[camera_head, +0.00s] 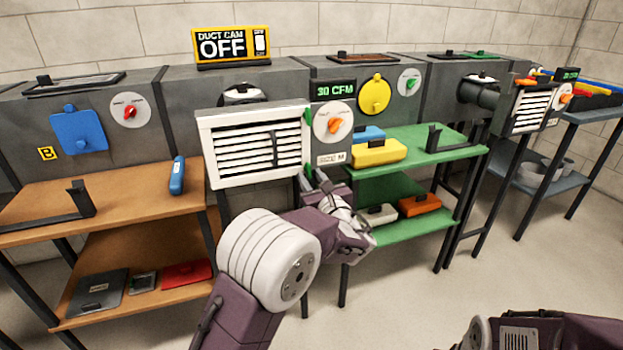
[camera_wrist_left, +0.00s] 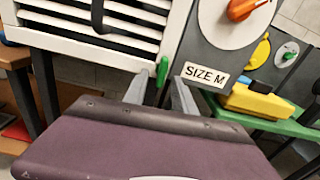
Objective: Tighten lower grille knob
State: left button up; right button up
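The white grille (camera_head: 255,148) hangs on the front of the grey duct. Its lower green knob (camera_head: 308,171) is at the grille's lower right corner, and it also shows in the left wrist view (camera_wrist_left: 162,71), standing roughly upright. An upper green knob (camera_head: 308,116) is on the same right edge. My left gripper (camera_head: 313,183) is just below the lower knob. In the left wrist view its two fingers (camera_wrist_left: 160,88) are apart, with the knob between and just beyond their tips; contact cannot be told. My right gripper is out of view.
An orange dial (camera_head: 334,124) and a SIZE M label (camera_head: 331,159) are right of the grille. A green shelf (camera_head: 447,150) with a yellow case (camera_head: 378,152) stands to the right. A wooden shelf (camera_head: 130,197) with a blue tool (camera_head: 177,175) stands left.

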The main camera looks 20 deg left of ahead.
pick_arm(q)
jog(key=p+v, duration=0.3)
jog(key=v, duration=0.6)
